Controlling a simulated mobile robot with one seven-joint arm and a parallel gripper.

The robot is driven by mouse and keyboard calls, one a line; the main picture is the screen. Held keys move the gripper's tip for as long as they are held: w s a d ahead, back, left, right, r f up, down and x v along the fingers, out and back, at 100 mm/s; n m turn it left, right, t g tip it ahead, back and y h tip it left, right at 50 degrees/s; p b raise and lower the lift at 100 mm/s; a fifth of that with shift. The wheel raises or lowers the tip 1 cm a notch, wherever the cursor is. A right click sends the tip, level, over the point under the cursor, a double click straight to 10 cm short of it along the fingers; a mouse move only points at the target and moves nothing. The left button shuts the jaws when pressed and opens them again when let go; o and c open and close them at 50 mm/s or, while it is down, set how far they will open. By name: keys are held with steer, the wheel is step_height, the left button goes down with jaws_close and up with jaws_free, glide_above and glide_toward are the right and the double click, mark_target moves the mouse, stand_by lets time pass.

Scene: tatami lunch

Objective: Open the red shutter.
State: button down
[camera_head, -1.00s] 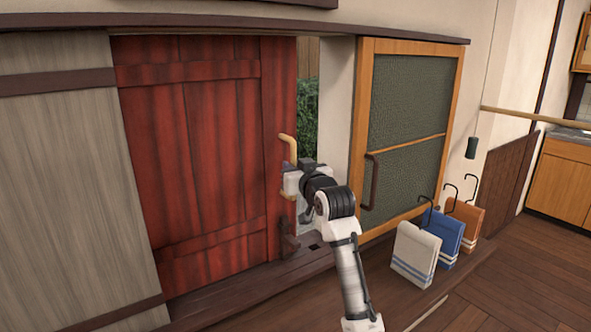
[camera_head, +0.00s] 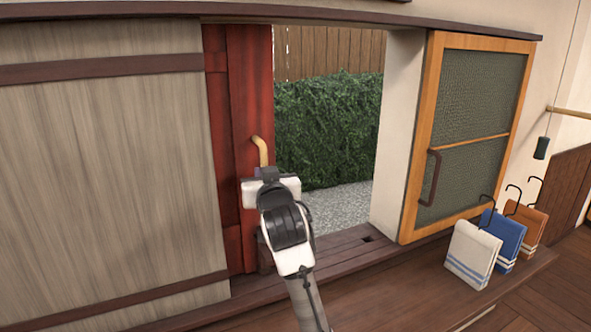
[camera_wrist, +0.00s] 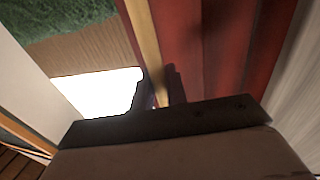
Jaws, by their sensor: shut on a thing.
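The red shutter (camera_head: 246,100) stands mostly behind the grey wooden panel at left, with only a narrow strip of it showing. A wide gap beside it opens onto a hedge and gravel. Its tan bar handle (camera_head: 261,151) is near the shutter's right edge. My gripper (camera_head: 256,185) is at this handle and shut on it; my wrist hides the fingers in the head view. In the wrist view the handle (camera_wrist: 145,40) runs down toward my gripper (camera_wrist: 162,100), with the red shutter (camera_wrist: 225,45) beside it.
A grey wooden panel (camera_head: 110,150) covers the left. An orange-framed mesh door (camera_head: 433,110) with a dark handle stands right of the gap. A dark wooden sill (camera_head: 340,246) runs below.

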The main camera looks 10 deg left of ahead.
steer(key=shift+s+a, duration=0.65)
steer(key=shift+a, duration=0.25)
steer(key=shift+s+a, duration=0.65)
steer(key=shift+a, duration=0.2)
steer(key=c, duration=1.5)
jaws_free()
steer(key=b+v, duration=0.3)
steer(key=v, duration=1)
steer(key=shift+s+d, duration=0.2)
steer(key=shift+s, duration=0.15)
steer(key=shift+r, duration=0.1)
